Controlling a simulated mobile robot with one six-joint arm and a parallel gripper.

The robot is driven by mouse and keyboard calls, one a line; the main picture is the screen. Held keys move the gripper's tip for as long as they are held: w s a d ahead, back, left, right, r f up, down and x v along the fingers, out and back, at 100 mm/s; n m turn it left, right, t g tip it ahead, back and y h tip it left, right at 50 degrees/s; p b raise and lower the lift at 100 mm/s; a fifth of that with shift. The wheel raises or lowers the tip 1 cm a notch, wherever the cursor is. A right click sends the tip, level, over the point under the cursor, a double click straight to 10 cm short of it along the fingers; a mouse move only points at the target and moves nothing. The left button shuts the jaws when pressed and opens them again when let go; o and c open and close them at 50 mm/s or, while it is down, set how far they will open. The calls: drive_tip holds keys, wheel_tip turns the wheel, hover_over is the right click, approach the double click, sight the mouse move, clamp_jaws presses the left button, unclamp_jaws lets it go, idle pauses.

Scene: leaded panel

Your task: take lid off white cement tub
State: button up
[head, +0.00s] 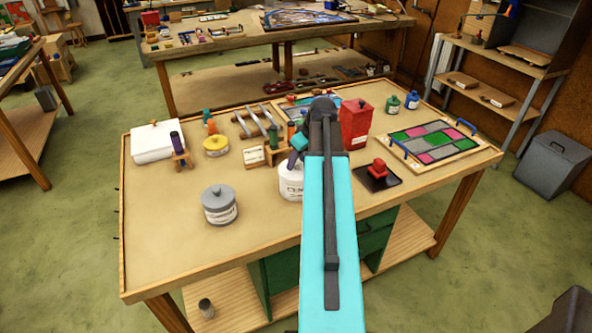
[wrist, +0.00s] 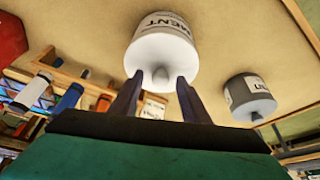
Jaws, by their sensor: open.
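The white cement tub (head: 290,186) stands upright on the workbench, its right side hidden behind my arm in the head view. In the wrist view its label (wrist: 172,26) shows "MENT". The tub's white lid (wrist: 145,56) is on it, with a small knob (wrist: 161,76) in the middle. My gripper (wrist: 157,82) is open, its two dark fingers on either side of the knob in the picture. I cannot tell whether they touch it. In the head view the fingertips are mostly hidden by my arm.
A grey tub (head: 219,208) stands left of the white one. A yellow round tin (head: 216,146), a wooden rack (head: 256,122) and a red container (head: 356,125) stand behind. A red-handled block on a dark tray (head: 378,178) is at right. The bench's front left is clear.

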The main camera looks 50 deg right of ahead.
sight(298, 163)
clamp_jaws()
drive_tip(key=shift+r, duration=0.1)
idle(0.4)
drive_tip(key=shift+r+b, duration=0.95)
drive_tip(key=shift+r, duration=0.75)
drive_tip(key=s+a+b, duration=0.2)
drive_tip(key=s+b, duration=0.1)
drive_tip(key=s, duration=0.4)
drive_tip(key=s+a+r+b, duration=0.1)
drive_tip(key=s+a+b, duration=0.1)
drive_tip(key=s, duration=0.6)
drive_tip(key=shift+s+a+r+b, duration=0.2)
drive_tip(key=shift+b, duration=0.2)
